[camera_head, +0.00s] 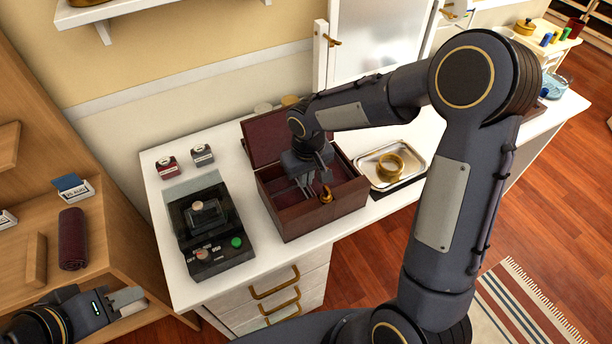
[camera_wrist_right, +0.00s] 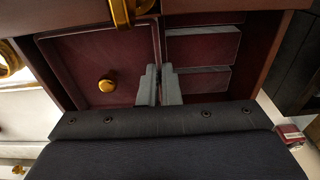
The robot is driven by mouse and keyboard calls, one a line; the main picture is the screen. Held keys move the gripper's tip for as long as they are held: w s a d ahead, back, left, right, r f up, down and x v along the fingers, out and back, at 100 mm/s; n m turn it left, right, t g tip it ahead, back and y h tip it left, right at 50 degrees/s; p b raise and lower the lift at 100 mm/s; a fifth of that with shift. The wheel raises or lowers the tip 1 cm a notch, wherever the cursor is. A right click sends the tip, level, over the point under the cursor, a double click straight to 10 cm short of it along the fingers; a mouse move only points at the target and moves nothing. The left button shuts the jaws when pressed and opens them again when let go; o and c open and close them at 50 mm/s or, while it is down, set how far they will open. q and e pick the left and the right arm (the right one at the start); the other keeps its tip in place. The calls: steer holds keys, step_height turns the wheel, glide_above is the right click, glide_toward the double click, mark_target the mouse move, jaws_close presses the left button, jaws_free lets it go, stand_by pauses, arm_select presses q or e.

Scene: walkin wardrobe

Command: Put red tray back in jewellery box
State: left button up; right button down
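The wooden jewellery box (camera_head: 312,217) stands open on the white counter, its lid (camera_head: 270,135) raised at the back. My right gripper (camera_head: 306,188) reaches down into the box. In the right wrist view, a dark red tray (camera_wrist_right: 85,60) with a gold knob-like piece on it lies inside the box on the left. Dark red compartments (camera_wrist_right: 200,48) are to its right. The fingers of my right gripper (camera_wrist_right: 160,85) are close together around the tray's thin right wall. Whether the tray sits fully down cannot be told. My left gripper (camera_head: 127,300) is low at the left, away from the box, fingers together.
A black device (camera_head: 208,228) with a green button stands left of the box. Two small boxes (camera_head: 184,161) are behind it. A metal dish (camera_head: 413,160) with a gold ring-shaped item is right of the box. Counter drawers (camera_head: 275,300) are below; a wooden shelf (camera_head: 100,225) is left.

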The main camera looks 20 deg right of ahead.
steer(key=shift+f, duration=0.15)
steer(key=c, duration=2.1)
jaws_free()
steer(key=o, duration=0.5)
steer(key=shift+o, duration=0.2)
steer(key=r, duration=0.8)
steer(key=shift+s, duration=0.35)
steer(key=s+d+r+m+t+y, duration=0.1)
steer(key=s+r+t, duration=0.1)
steer(key=s, duration=0.9)
steer(key=s+d+r+m+t+y+p, duration=0.1)
steer(key=s+r, duration=0.3)
steer(key=s, duration=0.6)
steer(key=shift+s+d+r+m+t+y, duration=0.25)
steer(key=shift+s+d+m+t+y, duration=0.1)
steer(key=shift+d+m+t+y, duration=0.4)
